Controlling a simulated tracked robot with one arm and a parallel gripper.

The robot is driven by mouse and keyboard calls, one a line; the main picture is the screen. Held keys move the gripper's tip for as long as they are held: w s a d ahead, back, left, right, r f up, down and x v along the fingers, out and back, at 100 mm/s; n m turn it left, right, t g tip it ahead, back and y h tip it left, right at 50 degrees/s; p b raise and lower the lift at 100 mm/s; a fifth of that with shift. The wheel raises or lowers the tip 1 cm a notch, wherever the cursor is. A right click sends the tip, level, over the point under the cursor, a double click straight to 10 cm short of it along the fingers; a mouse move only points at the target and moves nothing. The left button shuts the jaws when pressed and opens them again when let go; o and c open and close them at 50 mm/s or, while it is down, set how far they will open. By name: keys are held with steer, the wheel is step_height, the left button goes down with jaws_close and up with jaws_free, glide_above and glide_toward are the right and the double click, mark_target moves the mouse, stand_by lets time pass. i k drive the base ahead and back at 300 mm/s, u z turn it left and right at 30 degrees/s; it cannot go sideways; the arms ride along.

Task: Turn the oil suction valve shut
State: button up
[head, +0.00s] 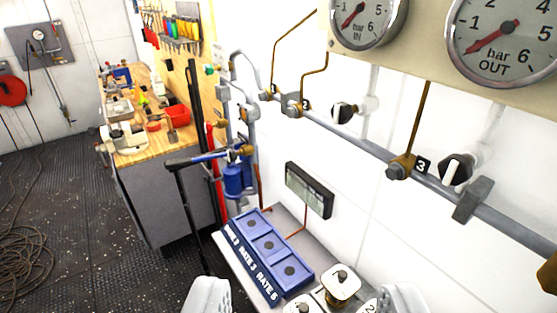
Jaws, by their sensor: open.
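No label reading oil suction shows, so I cannot tell which valve is that one. One white valve with a black knob (343,112) is on the wall beside the grey pipe. A second valve with a black and white knob (456,168) is farther right, near a tag marked 3. A long blue lever handle (205,157) sticks out left from brass fittings above a blue cylinder. My gripper (301,292) shows at the bottom edge as two pale fingers set wide apart. It is open, with nothing held between the fingers, and apart from these valves and the lever.
A blue tray marked RATE (256,268) lies on a grey shelf below, beside white numbered pieces (341,283). A digital display (309,190) and two bar gauges (510,38) are on the wall. A wooden workbench (160,140) stands back left; dark floor at left has coiled cable.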

mark_target(208, 127)
steer(key=u, duration=0.4)
steer(key=i, duration=0.5)
steer(key=u, duration=0.8)
steer(key=i, duration=1.2)
steer(key=z, duration=0.4)
steer(key=i, duration=0.95)
steer(key=z, duration=0.75)
